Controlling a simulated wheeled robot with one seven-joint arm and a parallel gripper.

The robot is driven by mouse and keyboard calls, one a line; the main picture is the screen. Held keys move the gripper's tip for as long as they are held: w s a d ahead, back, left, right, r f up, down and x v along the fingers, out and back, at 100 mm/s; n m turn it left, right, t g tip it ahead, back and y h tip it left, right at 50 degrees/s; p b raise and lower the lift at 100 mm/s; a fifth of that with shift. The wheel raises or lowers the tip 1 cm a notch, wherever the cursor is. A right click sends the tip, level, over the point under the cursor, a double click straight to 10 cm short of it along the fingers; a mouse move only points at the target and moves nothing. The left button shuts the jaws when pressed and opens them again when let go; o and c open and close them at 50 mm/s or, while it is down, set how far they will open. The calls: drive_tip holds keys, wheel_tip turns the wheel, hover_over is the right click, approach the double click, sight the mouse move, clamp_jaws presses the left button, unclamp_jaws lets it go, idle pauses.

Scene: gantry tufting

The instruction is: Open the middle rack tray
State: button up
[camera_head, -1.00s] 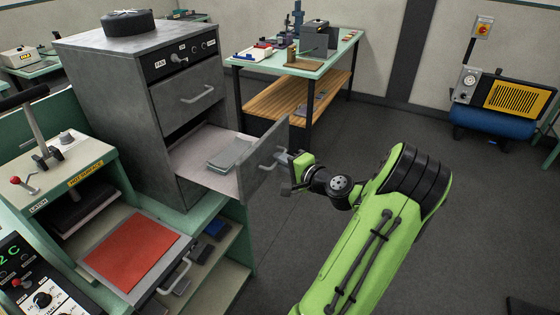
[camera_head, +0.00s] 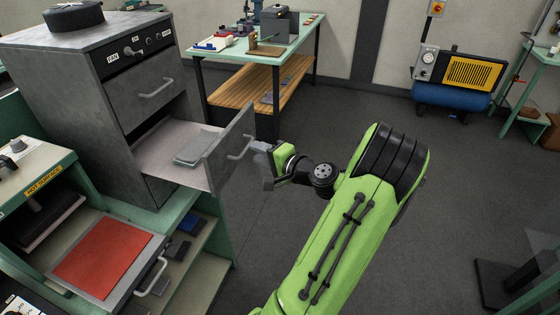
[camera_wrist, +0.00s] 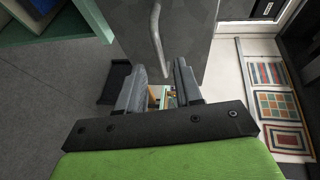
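The middle rack tray (camera_head: 165,155) stands pulled out of the grey cabinet, its pale interior showing below a closed upper drawer (camera_head: 150,92). A flat grey slab (camera_head: 195,147) lies in it. Its grey front (camera_head: 223,165) has a bar handle (camera_head: 240,148). My gripper (camera_head: 259,162) is just right of the handle.
A press with a red sheet (camera_head: 103,256) and a "hot surface" label stands at lower left. A green bench (camera_head: 290,55) is behind and a blue-yellow compressor (camera_head: 455,90) at back right. The floor (camera_head: 350,100) between is clear. The wrist view shows patterned squares (camera_wrist: 275,105) at right.

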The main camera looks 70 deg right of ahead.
drive_tip(key=v, duration=1.1)
drive_tip(key=shift+s+a, duration=0.15)
drive_tip(key=shift+s, duration=0.2)
drive_tip(key=w+a+f+n+g+y, duration=0.2)
drive_tip(key=w+a+n+g+y, duration=0.65)
drive_tip(key=w+a, duration=0.8)
drive_tip(key=s+a+r+n+g+h, duration=0.25)
drive_tip(key=a+n, duration=0.55)
drive_tip(key=a, duration=0.5)
drive_tip(key=s+a+r+n+t+h, duration=0.1)
drive_tip(key=s+a+r+n, duration=0.2)
drive_tip(key=s+a, duration=0.3)
drive_tip(key=s+n, duration=0.1)
drive_tip(key=s, duration=0.1)
drive_tip(key=shift+s+t, duration=0.3)
drive_tip(key=shift+s, duration=0.05)
